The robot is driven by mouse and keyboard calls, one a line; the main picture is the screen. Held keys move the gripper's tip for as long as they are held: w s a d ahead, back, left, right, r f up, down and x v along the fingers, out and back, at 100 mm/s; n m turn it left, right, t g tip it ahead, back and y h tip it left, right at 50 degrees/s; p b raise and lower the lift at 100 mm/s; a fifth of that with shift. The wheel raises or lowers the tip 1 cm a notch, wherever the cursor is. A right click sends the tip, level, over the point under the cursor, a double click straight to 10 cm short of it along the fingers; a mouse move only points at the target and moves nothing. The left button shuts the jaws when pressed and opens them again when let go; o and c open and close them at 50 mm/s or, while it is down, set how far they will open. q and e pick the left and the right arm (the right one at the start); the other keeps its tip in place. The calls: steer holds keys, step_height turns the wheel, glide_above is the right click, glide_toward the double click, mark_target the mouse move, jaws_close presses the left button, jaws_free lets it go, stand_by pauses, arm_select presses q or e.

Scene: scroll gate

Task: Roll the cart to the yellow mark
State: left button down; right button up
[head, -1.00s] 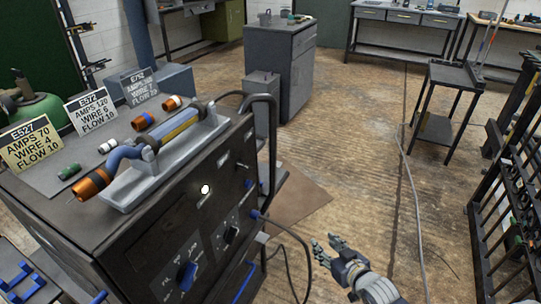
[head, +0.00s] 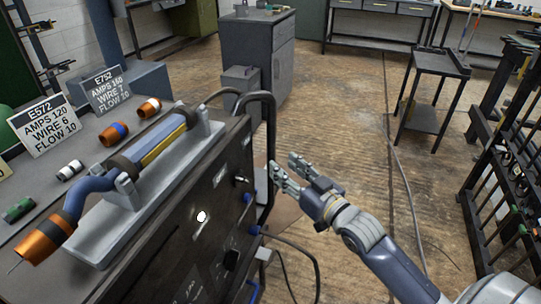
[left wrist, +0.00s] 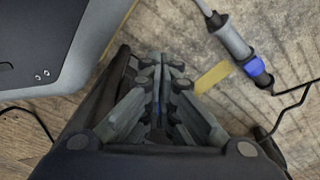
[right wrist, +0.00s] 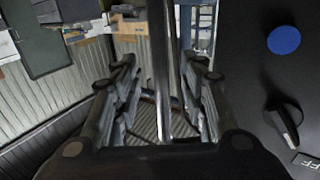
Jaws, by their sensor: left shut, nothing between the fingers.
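The cart (head: 190,235) is a dark cabinet at the left of the head view, with knobs and cables on its front. Its black tube handle (head: 270,125) rises at its right end. My right gripper (head: 282,165) is open beside the handle. In the right wrist view a grey upright tube (right wrist: 161,70) shows between the spread fingers of my right gripper (right wrist: 164,66); contact cannot be told. My left gripper (left wrist: 158,75) is shut and empty above the floor. A yellow strip (left wrist: 212,77) lies on the floor in the left wrist view.
A grey cabinet (head: 262,50) stands behind. A small dark table (head: 435,65) and a black rack (head: 505,150) stand right. Cables trail on the floor; the middle floor is open.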

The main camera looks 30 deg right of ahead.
mark_target(274, 158)
steer(key=shift+w+a, duration=0.15)
steer(key=shift+w, duration=1)
steer(key=shift+w+a, duration=0.2)
steer(key=shift+w, duration=0.9)
steer(key=shift+w+a, duration=0.15)
steer(key=shift+w, duration=1)
jaws_close()
